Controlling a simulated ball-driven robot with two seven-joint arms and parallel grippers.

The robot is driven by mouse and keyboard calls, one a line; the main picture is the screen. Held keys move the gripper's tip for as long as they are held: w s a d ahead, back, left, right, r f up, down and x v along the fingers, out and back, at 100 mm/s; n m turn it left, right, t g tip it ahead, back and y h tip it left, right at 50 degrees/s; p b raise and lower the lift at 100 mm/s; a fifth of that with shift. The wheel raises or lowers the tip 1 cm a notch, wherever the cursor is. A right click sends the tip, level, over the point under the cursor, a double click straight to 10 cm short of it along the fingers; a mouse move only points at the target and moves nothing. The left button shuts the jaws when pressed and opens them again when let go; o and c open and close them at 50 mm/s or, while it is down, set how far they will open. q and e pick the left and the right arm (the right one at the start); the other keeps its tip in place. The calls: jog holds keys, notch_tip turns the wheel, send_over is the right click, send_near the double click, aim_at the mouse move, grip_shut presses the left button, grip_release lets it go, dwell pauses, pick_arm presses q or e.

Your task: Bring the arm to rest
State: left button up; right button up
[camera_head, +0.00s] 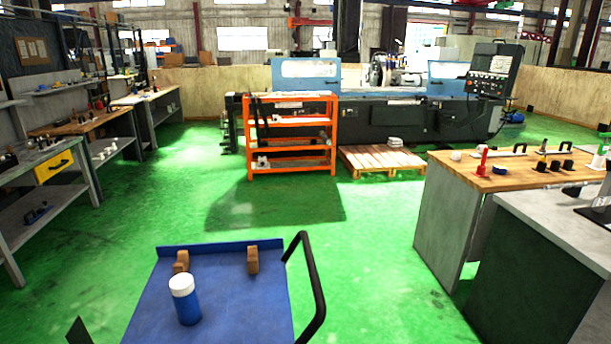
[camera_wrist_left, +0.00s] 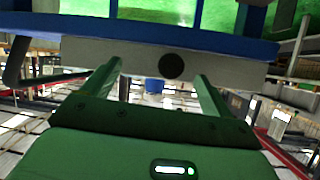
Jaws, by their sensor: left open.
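My left gripper (camera_wrist_left: 160,78) shows in the left wrist view, with its two green fingers apart and nothing between them that I can see held. Beyond the fingertips is a grey bar (camera_wrist_left: 140,62) with a dark round spot, below a blue edge (camera_wrist_left: 250,46). I cannot tell whether the fingers touch the bar. In the head view neither gripper shows clearly. A small dark shape (camera_head: 79,332) pokes in at the bottom left, and I cannot tell what it is. My right gripper is not in view.
A blue cart (camera_head: 235,300) with a black handle (camera_head: 314,285) is close in front. It carries a white-capped blue bottle (camera_head: 185,300) and brown blocks (camera_head: 253,260). A workbench (camera_head: 450,215) stands right, shelves left, an orange rack (camera_head: 291,125) ahead. Green floor between is clear.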

pick_arm(q)
jog(key=s+d+f+g+p, duration=0.1)
jog(key=s+d+f+g, duration=0.2)
jog(key=s+f, duration=0.7)
jog(key=s+d+f+m+g, duration=0.1)
jog(key=s+d+f+g, duration=0.1)
jog(key=s, duration=0.7)
jog(key=s+d+f+m+g+h+p, duration=0.1)
jog(key=s+d+f+g, duration=0.2)
jog(key=s+f, duration=0.4)
jog(key=s+d+f+m+g+p, duration=0.1)
jog(key=s+d+f+m+g, duration=0.1)
jog(key=s, duration=0.9)
notch_tip(320, 180, down, 2)
jog(key=shift+s+d+f+g+h, duration=0.2)
jog(key=shift+d+g+h, duration=0.25)
jog(key=shift+d, duration=0.35)
jog(key=shift+w, duration=0.1)
